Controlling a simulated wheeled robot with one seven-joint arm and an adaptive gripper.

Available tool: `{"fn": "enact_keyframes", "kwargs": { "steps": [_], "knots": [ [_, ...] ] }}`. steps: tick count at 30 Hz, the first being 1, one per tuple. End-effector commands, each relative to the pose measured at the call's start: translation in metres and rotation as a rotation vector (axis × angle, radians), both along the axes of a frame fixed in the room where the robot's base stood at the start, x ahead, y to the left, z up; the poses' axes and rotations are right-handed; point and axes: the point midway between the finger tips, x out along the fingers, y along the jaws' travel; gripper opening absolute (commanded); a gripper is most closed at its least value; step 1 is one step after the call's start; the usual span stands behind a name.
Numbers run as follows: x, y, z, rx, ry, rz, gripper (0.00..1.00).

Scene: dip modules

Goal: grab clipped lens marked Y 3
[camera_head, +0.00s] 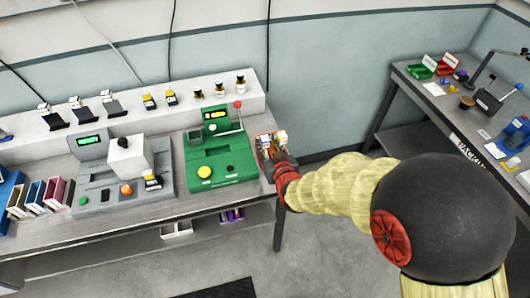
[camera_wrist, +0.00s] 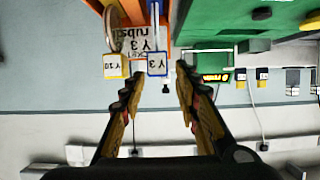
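The lens marked Y 3 (camera_wrist: 157,66) shows in the wrist view as a white label in a blue frame, upside down, at the orange holder (camera_wrist: 163,22). A yellow-framed piece marked Y 10 (camera_wrist: 115,68) is just left of it. My gripper (camera_wrist: 158,80) is open, with its two fingers on either side of the Y 3 label and nothing clearly held. In the head view my gripper (camera_head: 280,162) is at the small holder (camera_head: 263,140) on the right end of the bench, and partly hides it.
A green machine (camera_head: 220,160) stands close to the left of the holder, with a grey machine (camera_head: 112,180) beyond it. A raised white shelf (camera_head: 130,120) with small items runs along the back wall. A second table (camera_head: 440,105) with several things stands at right.

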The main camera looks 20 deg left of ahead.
Motion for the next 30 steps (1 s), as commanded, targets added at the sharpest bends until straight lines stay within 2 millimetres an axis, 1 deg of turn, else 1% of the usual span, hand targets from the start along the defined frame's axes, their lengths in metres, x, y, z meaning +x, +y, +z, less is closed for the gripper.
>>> {"fn": "enact_keyframes", "kwargs": {
  "steps": [5, 9, 13, 16, 23, 30],
  "knots": [
    [0.014, 0.006, -0.01, -0.001, 0.002, -0.001, 0.32],
    [0.031, 0.014, -0.021, -0.001, 0.002, -0.001, 0.32],
    [0.042, 0.021, -0.024, 0.0, 0.001, -0.001, 0.32],
    [0.046, 0.023, -0.026, 0.0, 0.001, -0.001, 0.32],
    [0.046, 0.024, -0.025, 0.0, 0.001, -0.001, 0.31],
    [0.046, 0.023, -0.025, 0.0, 0.001, -0.001, 0.18]
  ]
}}
